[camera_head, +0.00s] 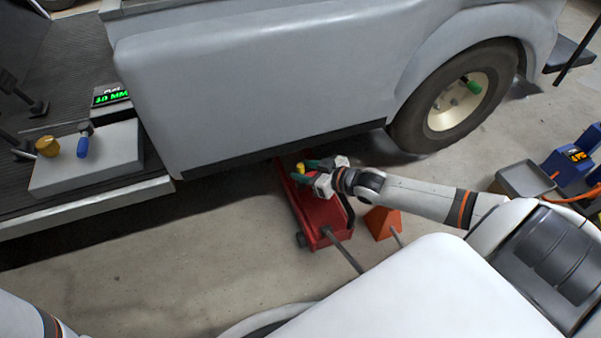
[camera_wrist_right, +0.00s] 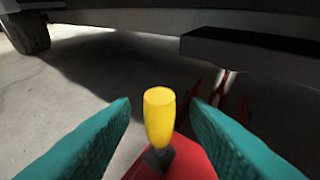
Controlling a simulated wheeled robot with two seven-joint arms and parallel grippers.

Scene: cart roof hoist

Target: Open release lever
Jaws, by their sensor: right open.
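The release lever has a yellow handle (camera_wrist_right: 159,115) that stands up from the red floor jack (camera_wrist_right: 185,160). In the head view the yellow handle (camera_head: 300,168) shows small at my right gripper, and the red jack (camera_head: 325,226) stands on the floor beside the cart's lower edge. My right gripper (camera_head: 306,172) is open over the jack. In the right wrist view its green fingers (camera_wrist_right: 160,115) stand on either side of the yellow handle, with a gap on both sides. The left gripper is out of view.
The grey cart body (camera_head: 240,80) hangs low over the jack. A wheel (camera_head: 455,100) stands to the right. An orange wedge-shaped block (camera_head: 382,222) and a dark jack handle (camera_head: 343,252) lie close to my right arm. Bare floor (camera_head: 150,270) is clear to the left.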

